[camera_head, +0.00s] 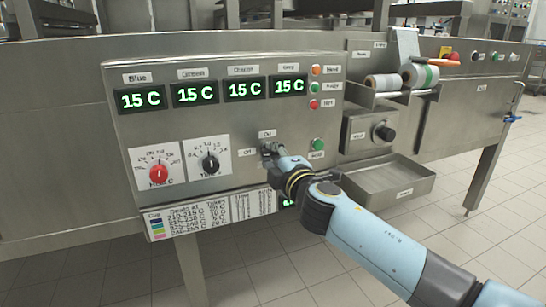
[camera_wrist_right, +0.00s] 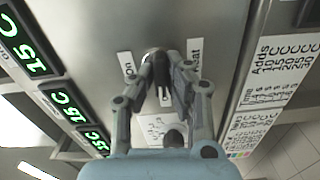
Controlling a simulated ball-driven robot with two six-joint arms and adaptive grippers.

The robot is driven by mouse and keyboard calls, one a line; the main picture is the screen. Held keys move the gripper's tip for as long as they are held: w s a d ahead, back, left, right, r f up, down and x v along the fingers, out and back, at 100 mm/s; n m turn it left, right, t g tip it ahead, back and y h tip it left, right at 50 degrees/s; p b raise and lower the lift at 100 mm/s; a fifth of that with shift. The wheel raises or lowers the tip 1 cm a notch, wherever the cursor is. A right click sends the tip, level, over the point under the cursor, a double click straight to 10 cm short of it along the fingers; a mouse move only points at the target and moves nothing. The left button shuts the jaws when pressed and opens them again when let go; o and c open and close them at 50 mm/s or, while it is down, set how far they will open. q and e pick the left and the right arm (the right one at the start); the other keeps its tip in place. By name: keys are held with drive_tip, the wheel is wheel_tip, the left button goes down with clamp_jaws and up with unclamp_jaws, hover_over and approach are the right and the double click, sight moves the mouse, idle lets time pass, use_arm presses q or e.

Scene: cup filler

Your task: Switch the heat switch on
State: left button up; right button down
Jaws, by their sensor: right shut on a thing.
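The heat switch (camera_head: 267,152) is a small metal knob on the steel front panel, between an "On" label (camera_head: 267,133) above and an "Off" label (camera_head: 247,153) to its left. My right gripper (camera_head: 278,153) is at the switch, its fingertips touching it and covering much of it. In the right wrist view the dark fingers (camera_wrist_right: 162,82) are closed together around the switch (camera_wrist_right: 154,54), between the "On" label (camera_wrist_right: 127,65) and the "Heat" label (camera_wrist_right: 194,55). I cannot tell exactly which way the switch points. My left gripper is out of view.
Green displays (camera_head: 244,90) reading 15 C run along the panel top. A red dial (camera_head: 159,172) and a black dial (camera_head: 210,162) sit to the left. Colored buttons (camera_head: 316,87) are at right, with a green one (camera_head: 317,144) close beside my gripper. A metal tray (camera_head: 390,180) juts out at right.

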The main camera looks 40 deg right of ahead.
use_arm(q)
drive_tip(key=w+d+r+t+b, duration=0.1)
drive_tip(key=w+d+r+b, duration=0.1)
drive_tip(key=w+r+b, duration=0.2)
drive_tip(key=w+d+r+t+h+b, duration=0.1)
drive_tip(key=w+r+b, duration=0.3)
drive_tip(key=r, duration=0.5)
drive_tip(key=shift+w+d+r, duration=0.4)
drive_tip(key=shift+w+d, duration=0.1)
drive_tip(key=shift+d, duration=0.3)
use_arm(e)
drive_tip(key=shift+f+m, duration=0.15)
drive_tip(key=shift+m, duration=8.35)
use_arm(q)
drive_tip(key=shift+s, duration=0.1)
use_arm(e)
drive_tip(key=c, duration=1.4)
unclamp_jaws()
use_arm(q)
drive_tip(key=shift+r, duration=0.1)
use_arm(e)
drive_tip(key=shift+o, duration=0.2)
drive_tip(key=v, duration=1.2)
